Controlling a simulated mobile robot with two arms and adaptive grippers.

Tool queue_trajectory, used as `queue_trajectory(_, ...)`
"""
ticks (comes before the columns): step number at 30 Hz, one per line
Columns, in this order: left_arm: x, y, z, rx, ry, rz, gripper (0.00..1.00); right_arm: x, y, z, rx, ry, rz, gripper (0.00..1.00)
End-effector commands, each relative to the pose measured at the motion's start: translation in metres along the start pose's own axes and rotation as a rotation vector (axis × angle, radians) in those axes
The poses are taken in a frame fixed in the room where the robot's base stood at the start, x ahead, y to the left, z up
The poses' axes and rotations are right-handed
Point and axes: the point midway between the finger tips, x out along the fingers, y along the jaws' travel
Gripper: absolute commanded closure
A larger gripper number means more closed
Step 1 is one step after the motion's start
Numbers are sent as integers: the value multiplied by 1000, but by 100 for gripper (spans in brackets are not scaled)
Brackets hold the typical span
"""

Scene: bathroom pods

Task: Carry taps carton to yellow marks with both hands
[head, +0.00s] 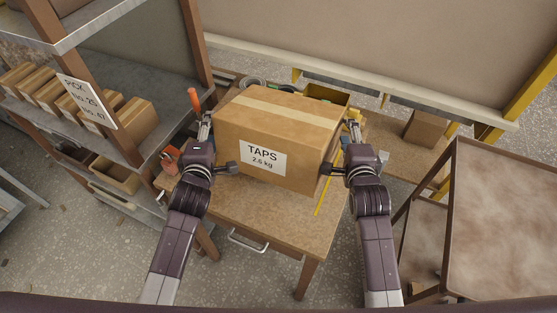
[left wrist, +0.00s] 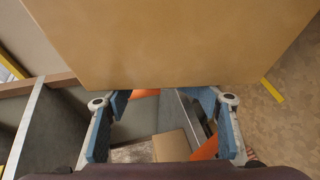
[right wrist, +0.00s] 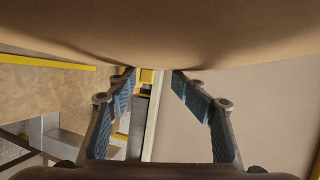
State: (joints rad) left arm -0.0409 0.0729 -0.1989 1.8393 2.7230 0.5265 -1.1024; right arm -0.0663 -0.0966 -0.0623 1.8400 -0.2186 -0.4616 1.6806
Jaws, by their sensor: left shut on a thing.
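The taps carton (head: 272,132) is a large brown box with a white label reading TAPS 2.6 kg. It is between my two grippers over the wooden table (head: 262,212); I cannot tell whether it touches the tabletop. My left gripper (head: 218,145) is shut on the carton at its left side; the carton fills the top of the left wrist view (left wrist: 170,40). My right gripper (head: 340,145) is at its right side, with fingers apart and a visible gap between them. A yellow mark (head: 327,188) shows on the table right of the carton. The carton hides the tabletop beneath it.
A shelf with small cartons (head: 130,120) and a PICK sign (head: 86,100) stands at the left. An orange-handled tool (head: 194,98) is behind my left gripper. A brown trolley (head: 505,220) stands at the right. The table's front part is clear.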

Motion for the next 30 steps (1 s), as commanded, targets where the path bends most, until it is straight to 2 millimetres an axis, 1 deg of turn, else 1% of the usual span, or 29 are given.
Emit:
queue_trajectory(1, -3, 12, 22, -31, -42, 28, 56, 0, -6, 17, 13, -28, -12, 56)
queue_trajectory(16, -2, 11, 22, -31, -42, 28, 56, 0, -5, 17, 13, -28, -12, 56)
queue_trajectory(23, -2, 7, 22, -30, -42, 28, 56, 1, -1, 17, 13, -28, -12, 56)
queue_trajectory(24, -1, -1, 21, -30, -40, 13, 56, 1, 8, 17, 12, -28, 4, 56)
queue_trajectory(30, -1, 1, 18, -30, -39, 14, 56, 1, 5, 13, 11, -27, 2, 56)
